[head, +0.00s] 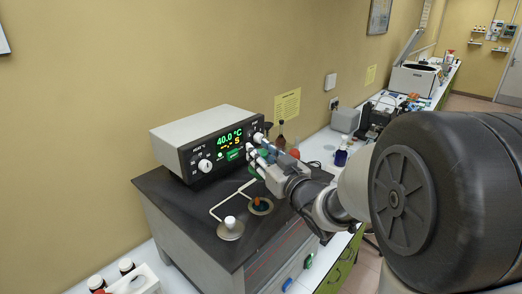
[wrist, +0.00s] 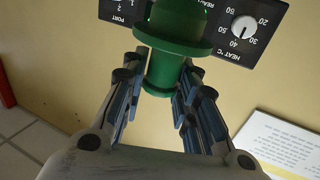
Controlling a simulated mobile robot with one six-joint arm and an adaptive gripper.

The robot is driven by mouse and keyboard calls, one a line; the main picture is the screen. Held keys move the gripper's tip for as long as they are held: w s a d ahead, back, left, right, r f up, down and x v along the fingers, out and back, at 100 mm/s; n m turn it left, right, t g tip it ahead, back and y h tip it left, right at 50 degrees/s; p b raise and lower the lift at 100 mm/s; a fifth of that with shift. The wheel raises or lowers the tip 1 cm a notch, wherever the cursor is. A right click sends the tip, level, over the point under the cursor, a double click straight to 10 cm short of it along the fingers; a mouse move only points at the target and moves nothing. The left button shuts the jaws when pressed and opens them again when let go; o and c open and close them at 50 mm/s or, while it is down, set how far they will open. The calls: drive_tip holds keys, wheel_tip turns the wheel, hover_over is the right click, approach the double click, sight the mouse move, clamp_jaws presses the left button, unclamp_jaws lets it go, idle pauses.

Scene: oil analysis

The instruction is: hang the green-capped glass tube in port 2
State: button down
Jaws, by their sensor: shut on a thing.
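My gripper (head: 262,164) is in front of the grey control box on the bath, above the bath's dark top. In the wrist view my gripper (wrist: 163,82) is shut on the green cap (wrist: 176,48), which sits between its fingers. The glass below the cap is hidden in the wrist view and cannot be made out in the head view. A metal lid with a white knob (head: 230,223) lies nearer the front. I cannot tell which opening is port 2.
The control box (head: 212,141) reads 40.0 °C and stands close behind my gripper. A bent metal rod (head: 229,202) rises over the bath top. Brown and blue bottles (head: 341,157) stand on the bench to the right.

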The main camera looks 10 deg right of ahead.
sight(264, 196)
wheel_tip(264, 196, down, 2)
drive_tip(key=shift+w+b, duration=0.1)
drive_tip(key=shift+b, duration=0.35)
wheel_tip(264, 196, down, 2)
drive_tip(key=shift+f+b, duration=0.1)
drive_tip(key=shift+b, duration=0.55)
drive_tip(key=shift+f+b, duration=0.8)
drive_tip(key=shift+b, duration=0.05)
wheel_tip(264, 196, down, 6)
drive_tip(key=b, duration=0.6)
drive_tip(key=shift+f+b, duration=0.45)
drive_tip(key=shift+b, duration=0.3)
drive_tip(key=c, duration=1.2)
unclamp_jaws()
